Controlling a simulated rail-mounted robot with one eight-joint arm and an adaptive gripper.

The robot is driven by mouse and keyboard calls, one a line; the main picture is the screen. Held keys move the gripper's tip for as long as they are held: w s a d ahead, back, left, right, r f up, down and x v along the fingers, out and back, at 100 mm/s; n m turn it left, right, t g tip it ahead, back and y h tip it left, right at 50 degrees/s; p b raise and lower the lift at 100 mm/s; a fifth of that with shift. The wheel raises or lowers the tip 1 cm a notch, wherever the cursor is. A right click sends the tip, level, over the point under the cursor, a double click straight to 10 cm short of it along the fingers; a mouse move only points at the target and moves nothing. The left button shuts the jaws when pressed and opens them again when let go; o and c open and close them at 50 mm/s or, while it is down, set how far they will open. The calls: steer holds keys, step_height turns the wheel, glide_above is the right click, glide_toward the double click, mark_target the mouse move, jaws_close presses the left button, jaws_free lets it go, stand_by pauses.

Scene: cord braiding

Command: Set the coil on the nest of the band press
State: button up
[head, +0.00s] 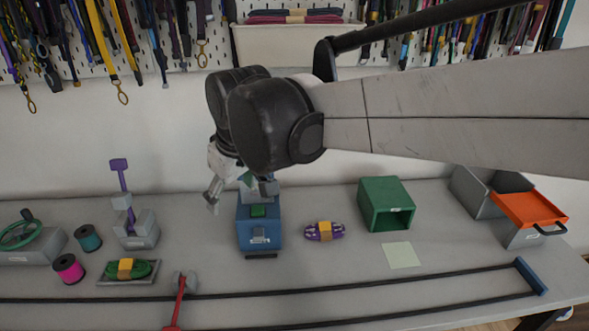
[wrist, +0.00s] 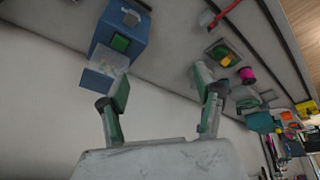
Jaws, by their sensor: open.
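My gripper (head: 240,193) is open and empty, with its fingers wide apart. In the head view it is at the back of a blue box-shaped device (head: 259,236) with a green block on top. One finger overlaps the device's top and the other is left of it. In the wrist view my gripper (wrist: 160,75) has its left finger across the device's pale end (wrist: 104,80). A purple coil (head: 313,232) with a yellow band lies on the table right of the device. A green coil (head: 143,269) with a yellow band lies on a grey plate at left. I cannot tell which device is the band press.
A grey stand with a purple lever (head: 119,170) and two spools (head: 68,268) stand at left. A red-handled tool (head: 178,300) lies in front. A green open box (head: 370,205) and an orange tray (head: 528,207) are at right. Black rails cross the front.

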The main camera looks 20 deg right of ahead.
steer(key=s+d+f+m+t, duration=0.1)
steer(key=s+d+f+m, duration=0.1)
steer(key=s+d, duration=0.3)
steer(key=s+d+f+m+t+h, duration=0.1)
steer(key=s+d+f+m+t, duration=0.1)
steer(key=s+d, duration=0.3)
steer(key=s+m, duration=0.1)
steer(key=s, duration=0.2)
steer(key=shift+d+f+m, duration=0.15)
steer(key=shift+d+m, duration=0.15)
steer(key=shift+s, duration=0.1)
